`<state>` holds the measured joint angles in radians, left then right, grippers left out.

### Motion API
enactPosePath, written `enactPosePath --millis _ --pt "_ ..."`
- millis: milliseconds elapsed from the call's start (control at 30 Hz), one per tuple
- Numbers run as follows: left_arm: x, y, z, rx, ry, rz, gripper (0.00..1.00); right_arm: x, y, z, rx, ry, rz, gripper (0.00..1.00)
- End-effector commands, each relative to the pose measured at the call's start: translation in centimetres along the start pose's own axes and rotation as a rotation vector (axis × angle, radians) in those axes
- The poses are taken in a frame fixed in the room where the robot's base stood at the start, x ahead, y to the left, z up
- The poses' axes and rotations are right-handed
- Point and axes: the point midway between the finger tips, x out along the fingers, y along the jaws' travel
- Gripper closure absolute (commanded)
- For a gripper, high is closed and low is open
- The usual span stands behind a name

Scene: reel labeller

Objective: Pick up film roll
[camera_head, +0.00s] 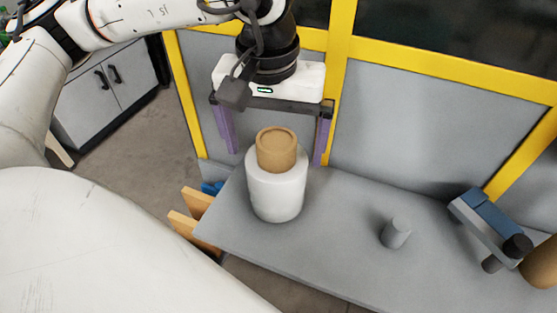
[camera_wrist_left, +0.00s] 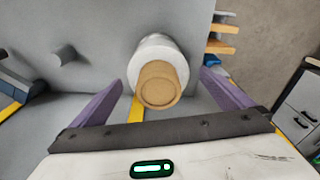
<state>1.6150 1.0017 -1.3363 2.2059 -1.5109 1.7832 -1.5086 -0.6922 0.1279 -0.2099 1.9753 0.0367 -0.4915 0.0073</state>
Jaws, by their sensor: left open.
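The film roll (camera_head: 277,194) is a white cylinder standing upright on a grey table, with a brown cardboard core (camera_head: 277,150) sticking out of its top. It also shows in the left wrist view (camera_wrist_left: 150,49), with the core toward the camera. My left gripper (camera_head: 273,152) is open, its two purple fingers wide apart. In the head view it hangs at and behind the roll's top; in the wrist view the core lies between the fingers' sides. I see no contact between fingers and roll. My right gripper is not in view.
The grey table (camera_head: 330,235) carries a short grey peg (camera_head: 395,232) and a blue-grey device (camera_head: 487,222) at right. A yellow-framed grey panel wall (camera_head: 430,130) stands behind. Wooden boards (camera_head: 190,222) lie at the table's left end. A cabinet (camera_head: 110,90) stands back left.

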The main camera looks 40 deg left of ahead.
Motion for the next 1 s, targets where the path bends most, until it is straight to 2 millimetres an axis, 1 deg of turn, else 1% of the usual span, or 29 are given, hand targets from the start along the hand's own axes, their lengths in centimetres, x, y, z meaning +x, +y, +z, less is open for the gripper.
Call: enactPosePath --millis 133,300,400,500,667,700,767,1000 --pt "1.3 0.0 -0.1 0.000 -0.002 -0.002 0.00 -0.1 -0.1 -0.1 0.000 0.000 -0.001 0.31" --pt "4.0 0.2 -0.3 -0.001 -0.003 -0.003 0.00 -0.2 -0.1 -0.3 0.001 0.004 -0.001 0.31" --pt "5.0 0.2 -0.4 -0.001 -0.001 -0.001 0.00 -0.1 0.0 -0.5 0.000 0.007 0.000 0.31" --pt "5.4 0.2 -0.4 -0.001 -0.001 0.000 0.00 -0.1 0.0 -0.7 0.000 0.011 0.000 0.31" --pt "5.4 0.2 -0.4 -0.001 -0.001 0.000 0.00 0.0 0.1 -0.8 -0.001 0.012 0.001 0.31" --pt "5.4 0.2 -0.4 -0.001 -0.001 0.000 0.02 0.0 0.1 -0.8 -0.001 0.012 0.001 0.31" --pt "5.4 0.2 -0.4 -0.001 0.000 0.000 0.12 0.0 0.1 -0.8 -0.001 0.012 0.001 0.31" --pt "5.4 0.2 -0.4 -0.001 0.000 0.000 0.52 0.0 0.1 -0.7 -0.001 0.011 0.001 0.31"
